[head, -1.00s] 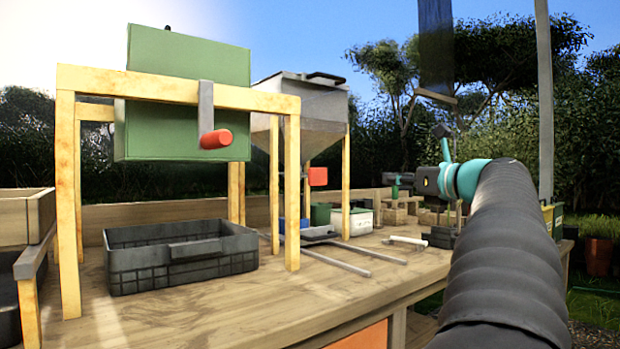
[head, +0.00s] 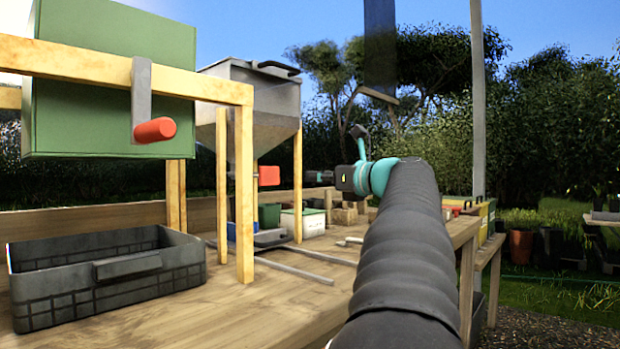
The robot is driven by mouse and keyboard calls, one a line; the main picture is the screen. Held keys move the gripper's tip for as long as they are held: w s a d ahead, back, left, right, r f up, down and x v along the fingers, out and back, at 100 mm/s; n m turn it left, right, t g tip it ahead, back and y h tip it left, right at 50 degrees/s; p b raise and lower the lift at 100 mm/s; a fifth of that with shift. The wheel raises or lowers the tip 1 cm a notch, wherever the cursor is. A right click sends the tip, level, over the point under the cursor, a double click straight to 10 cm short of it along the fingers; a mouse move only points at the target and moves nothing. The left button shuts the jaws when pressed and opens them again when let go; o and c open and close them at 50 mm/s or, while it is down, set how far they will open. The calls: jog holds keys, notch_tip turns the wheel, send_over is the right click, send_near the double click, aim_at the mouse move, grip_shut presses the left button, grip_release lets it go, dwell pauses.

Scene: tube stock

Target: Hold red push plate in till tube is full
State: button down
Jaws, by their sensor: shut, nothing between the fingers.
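A red push plate (head: 268,175) shows below the grey hopper (head: 250,105), between the wooden legs of its stand. My gripper (head: 312,177) is small and dark at the far end of my arm. It is shut and empty, pointing left. In the picture it lies to the right of the red plate with a gap between them, beyond a wooden leg; contact does not show. I cannot make out the tube or how full it is.
A green box with a red-handled lever (head: 155,130) hangs in a wooden frame at the left, above a black crate (head: 105,270). Grey rails (head: 295,270) lie on the bench (head: 240,315). Small bins stand under the hopper. Open ground lies to the right.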

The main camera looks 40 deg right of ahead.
aim_at(272, 175)
jog(key=w, duration=0.7)
jog(key=w+a, duration=0.1)
jog(key=w, duration=0.3)
jog(key=shift+w, duration=0.35)
jog(key=shift+w+r+p, duration=0.15)
jog(key=shift+w+p, duration=0.35)
jog(key=shift+p, duration=0.3)
jog(key=shift+w+a+p, duration=0.1)
jog(key=shift+w+p, duration=0.75)
jog(key=shift+w, duration=0.3)
